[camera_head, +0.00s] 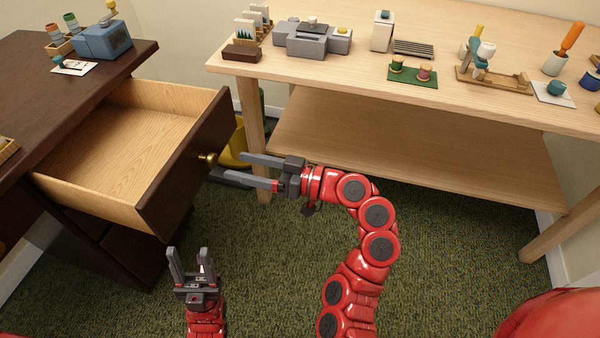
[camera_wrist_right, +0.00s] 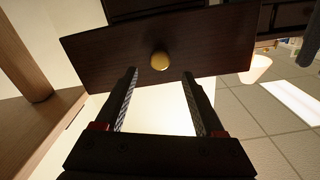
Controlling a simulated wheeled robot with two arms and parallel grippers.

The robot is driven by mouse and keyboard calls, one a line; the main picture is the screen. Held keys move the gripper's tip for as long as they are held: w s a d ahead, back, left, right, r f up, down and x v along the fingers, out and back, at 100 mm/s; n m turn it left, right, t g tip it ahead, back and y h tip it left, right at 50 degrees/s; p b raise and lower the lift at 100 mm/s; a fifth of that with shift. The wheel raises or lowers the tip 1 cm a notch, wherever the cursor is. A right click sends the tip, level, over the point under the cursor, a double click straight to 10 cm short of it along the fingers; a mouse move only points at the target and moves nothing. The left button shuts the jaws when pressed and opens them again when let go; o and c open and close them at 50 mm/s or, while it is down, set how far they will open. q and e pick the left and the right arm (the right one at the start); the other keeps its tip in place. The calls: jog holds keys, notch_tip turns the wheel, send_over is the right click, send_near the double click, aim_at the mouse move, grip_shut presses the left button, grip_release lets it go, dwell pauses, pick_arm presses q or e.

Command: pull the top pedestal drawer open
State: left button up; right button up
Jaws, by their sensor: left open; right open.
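The top pedestal drawer (camera_head: 115,145) of the dark desk stands well open, and its pale wooden inside looks empty. Its dark front (camera_head: 190,165) carries a round brass knob (camera_head: 207,157). My right gripper (camera_head: 242,172) is open in front of the drawer front, its fingers pointing at the knob. In the right wrist view the knob (camera_wrist_right: 159,61) shows beyond and between the open fingertips (camera_wrist_right: 160,75), and they appear apart from it. My left gripper (camera_head: 186,252) is open and empty, low over the carpet in front of the pedestal.
The desk top (camera_head: 30,75) holds a blue-grey device (camera_head: 103,40). A light wooden workbench (camera_head: 330,75) with a lower shelf (camera_head: 400,150) stands behind my right arm, with several small items on top. A yellow object (camera_head: 232,150) sits behind the drawer front.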

jog(key=p+v, duration=0.2)
jog(key=v, duration=1)
jog(key=shift+d, duration=0.1)
